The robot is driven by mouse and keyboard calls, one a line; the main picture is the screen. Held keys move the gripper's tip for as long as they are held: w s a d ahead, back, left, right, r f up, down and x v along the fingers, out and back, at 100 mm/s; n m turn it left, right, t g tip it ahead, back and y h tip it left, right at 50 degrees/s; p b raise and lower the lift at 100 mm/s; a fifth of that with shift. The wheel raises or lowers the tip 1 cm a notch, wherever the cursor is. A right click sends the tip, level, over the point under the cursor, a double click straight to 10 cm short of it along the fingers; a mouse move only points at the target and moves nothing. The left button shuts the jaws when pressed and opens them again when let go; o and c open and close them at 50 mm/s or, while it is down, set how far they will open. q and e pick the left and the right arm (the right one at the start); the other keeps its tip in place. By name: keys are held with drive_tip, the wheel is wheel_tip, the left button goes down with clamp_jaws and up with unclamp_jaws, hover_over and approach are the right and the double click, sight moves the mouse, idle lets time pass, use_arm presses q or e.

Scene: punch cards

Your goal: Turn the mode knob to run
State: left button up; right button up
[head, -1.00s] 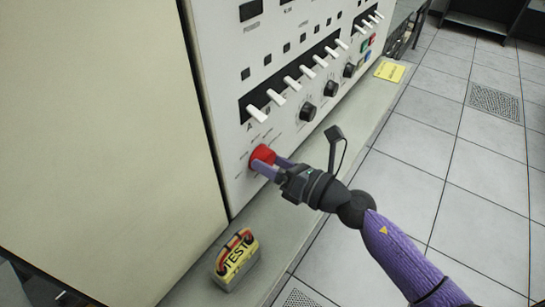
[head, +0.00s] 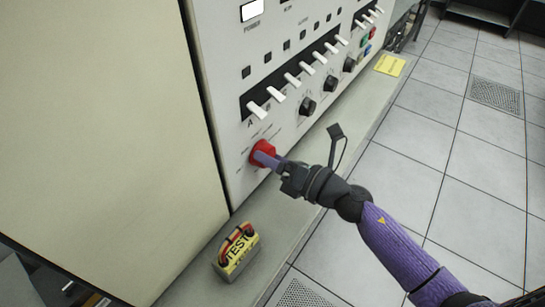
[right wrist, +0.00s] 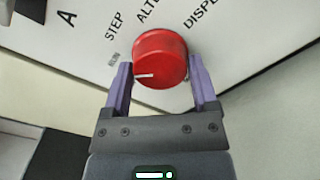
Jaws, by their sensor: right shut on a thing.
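The red mode knob (head: 264,150) sits low on the left of the white panel. My right gripper (head: 267,159) is shut on it, with purple fingers on its sides. In the right wrist view the knob (right wrist: 160,55) is between the two fingers (right wrist: 160,80). Its white pointer line points left, towards the side where the RUN label (right wrist: 113,59) is. STEP, part of ALTER and part of DISPLAY are printed further round. My left gripper is not in view.
White toggle switches (head: 305,68) and black knobs (head: 308,107) line the panel. The POWER lamp (head: 252,10) is lit white. A yellow TEST block (head: 236,252) stands on the grey ledge (head: 300,200) below. A yellow card (head: 389,65) lies further along. The tiled floor at right is clear.

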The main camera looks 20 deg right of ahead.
drive_tip(key=o, duration=0.9)
drive_tip(key=shift+o, duration=1.1)
use_arm(q)
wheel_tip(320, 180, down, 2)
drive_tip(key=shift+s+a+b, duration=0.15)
drive_tip(key=shift+b, duration=0.85)
use_arm(e)
drive_tip(key=v, duration=1)
